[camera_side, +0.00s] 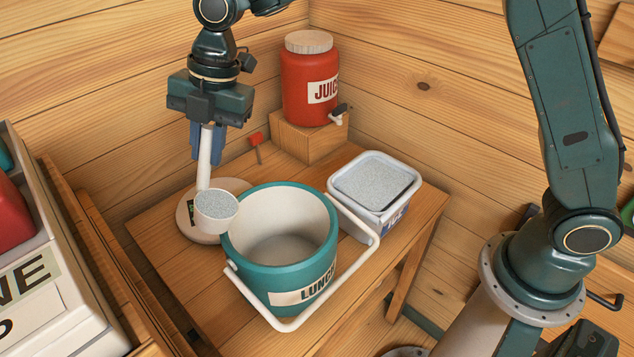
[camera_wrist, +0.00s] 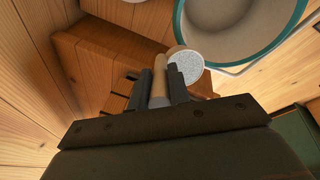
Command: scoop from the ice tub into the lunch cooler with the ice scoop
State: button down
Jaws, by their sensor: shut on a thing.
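My gripper (camera_side: 207,145) is shut on the handle of the ice scoop (camera_side: 205,172), which hangs down from it. The scoop's round white bowl holds grey-white ice, level with its rim. The scoop is left of the lunch cooler (camera_side: 238,266), a teal bucket with a pale inside that looks empty. In the side view the bowl overlaps the cooler's left rim; I cannot tell whether they touch. The ice tub (camera_side: 385,160), white and square, holds grey-white ice at the right. In the wrist view my gripper (camera_wrist: 165,82) holds the scoop below the cooler (camera_wrist: 181,32).
A round pale base (camera_side: 190,222) lies behind the scoop bowl. A red juice dispenser (camera_side: 300,85) stands on a wooden block (camera_side: 290,138) at the back. The cooler's white handle (camera_side: 262,310) hangs over its front. A white crate (camera_side: 60,300) is at the left.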

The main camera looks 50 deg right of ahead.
jog(key=shift+s+d+f+y, duration=0.2)
jog(key=shift+s+d+y, duration=0.1)
jog(key=shift+d, duration=0.2)
jog(key=shift+s+d+f+t+y, duration=0.2)
jog(key=shift+s+d+y, duration=0.05)
jog(key=shift+d, duration=0.2)
jog(key=shift+s+d+f+t+y, duration=0.2)
jog(key=shift+d+f+y, duration=0.1)
jog(key=shift+d, duration=0.1)
jog(key=shift+s+d+f+t+y, duration=0.15)
jog(key=shift+s+d+t+y, duration=0.1)
jog(key=shift+d, duration=0.2)
jog(key=shift+s+d+f+y, duration=0.2)
jog(key=shift+s+d+y, duration=0.05)
jog(key=shift+d+y, duration=0.1)
jog(key=shift+s+d+t+y, duration=0.45)
jog(key=shift+d+y, duration=0.1)
jog(key=shift+d, duration=0.25)
dwell(0.4)
jog(key=shift+s+d+f+t+y, duration=0.1)
jog(key=shift+s+d+t+y, duration=0.25)
jog(key=shift+d+y, duration=0.35)
dwell(0.6)
jog(key=shift+s+d+f+t+y, duration=0.2)
jog(key=shift+d+f+t+y, duration=0.1)
jog(key=shift+f+y, duration=0.2)
jog(key=shift+s+d+f+t+y, duration=0.15)
jog(key=shift+d+f+t+y, duration=0.1)
jog(key=shift+f+y, duration=0.2)
dwell(0.6)
